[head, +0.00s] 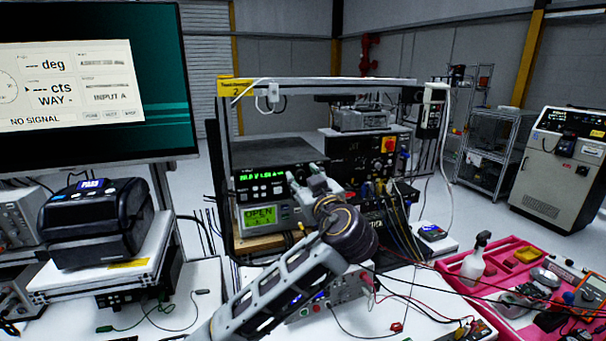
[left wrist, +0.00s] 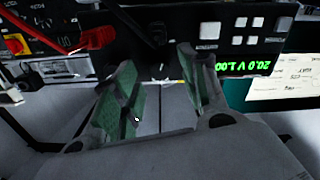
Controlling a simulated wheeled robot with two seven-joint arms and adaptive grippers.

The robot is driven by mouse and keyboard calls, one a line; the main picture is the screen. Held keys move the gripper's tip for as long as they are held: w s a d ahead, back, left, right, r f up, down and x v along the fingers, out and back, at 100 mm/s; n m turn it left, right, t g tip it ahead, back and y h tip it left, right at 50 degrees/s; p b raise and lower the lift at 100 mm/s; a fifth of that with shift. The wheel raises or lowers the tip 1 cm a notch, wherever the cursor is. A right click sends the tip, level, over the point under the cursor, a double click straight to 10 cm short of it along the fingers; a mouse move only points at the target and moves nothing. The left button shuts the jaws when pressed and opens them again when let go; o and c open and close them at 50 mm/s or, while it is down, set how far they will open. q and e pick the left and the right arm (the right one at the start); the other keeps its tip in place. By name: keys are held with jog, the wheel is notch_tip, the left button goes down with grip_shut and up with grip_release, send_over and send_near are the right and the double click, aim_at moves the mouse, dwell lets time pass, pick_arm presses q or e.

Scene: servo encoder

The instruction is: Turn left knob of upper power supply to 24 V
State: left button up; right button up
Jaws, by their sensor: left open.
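The upper power supply (head: 265,189) stands on the bench rack with a green lit display and pale buttons. Its front also fills the top of the left wrist view (left wrist: 232,32), upside down, where the display reads about 20.0 V 1.00. My left gripper (head: 306,181) is open at the right part of this front, and its arm hides the knobs in the head view. In the left wrist view the open fingers (left wrist: 157,60) point at the panel. A small dark knob (left wrist: 163,69) shows between the fingertips; contact cannot be told. My right gripper is out of view.
Below stands a unit whose green screen reads OPEN (head: 260,216). To the right is a black unit with a red button (head: 389,145) and cables. A pink tray (head: 452,270) with a spray bottle (head: 475,259) lies front right. A monitor (head: 150,60) stands left.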

pick_arm(q)
jog(key=shift+x, duration=0.8)
jog(key=shift+c, duration=0.2)
grip_shut()
